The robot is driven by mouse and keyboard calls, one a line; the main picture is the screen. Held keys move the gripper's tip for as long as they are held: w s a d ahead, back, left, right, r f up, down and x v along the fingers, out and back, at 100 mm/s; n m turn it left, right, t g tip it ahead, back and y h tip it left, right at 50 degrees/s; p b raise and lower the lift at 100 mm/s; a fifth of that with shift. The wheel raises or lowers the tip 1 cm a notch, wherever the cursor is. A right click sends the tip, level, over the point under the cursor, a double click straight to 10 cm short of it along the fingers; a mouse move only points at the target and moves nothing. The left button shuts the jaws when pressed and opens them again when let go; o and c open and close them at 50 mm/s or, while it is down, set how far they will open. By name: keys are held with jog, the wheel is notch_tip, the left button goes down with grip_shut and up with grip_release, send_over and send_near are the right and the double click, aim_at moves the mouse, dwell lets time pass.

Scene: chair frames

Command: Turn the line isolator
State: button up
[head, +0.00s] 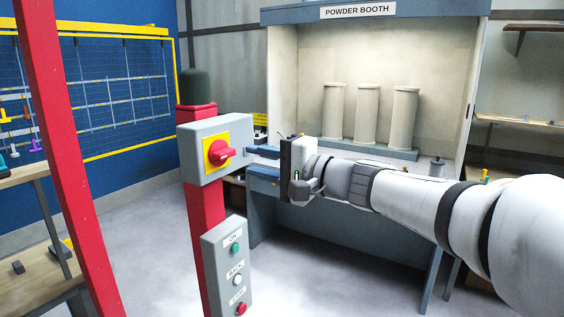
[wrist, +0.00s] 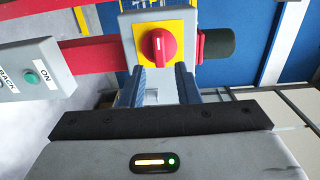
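The line isolator is a red rotary handle (head: 222,153) on a yellow plate (head: 208,147), on the front of a grey box (head: 196,173) fixed to a red post (head: 206,215). In the head view its grip lies roughly level, pointing right. In the wrist view the handle (wrist: 159,47) stands nearly upright in the picture, just past the fingertips and roughly centred between them. My gripper (head: 252,160) is open and empty, right of the isolator box. Its two blue-grey fingers show a clear gap in the wrist view (wrist: 160,71). I see no contact with the handle.
Below the isolator, a grey button panel (head: 227,270) carries a green, a white and a red button. A red upright (head: 70,150) stands at left. The powder booth (head: 370,60), with several pale cylinders inside, stands behind my arm. Workbench (head: 30,175) at left edge.

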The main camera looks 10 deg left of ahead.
aim_at(229, 156)
jog(key=x, duration=0.5)
jog(key=shift+w+a+f+p, duration=0.1)
jog(key=shift+a+f+p, duration=0.05)
jog(key=shift+a+p, duration=0.15)
jog(key=shift+w+a, duration=0.25)
jog(key=shift+a, duration=0.35)
jog(key=c, duration=0.6)
jog(key=m, duration=0.8)
jog(key=shift+m, duration=0.4)
jog(key=m, duration=0.4)
jog(key=shift+w, duration=0.1)
jog(key=m, duration=0.4)
jog(key=shift+d+m, duration=0.1)
jog(key=shift+m, duration=0.2)
jog(key=o, duration=0.8)
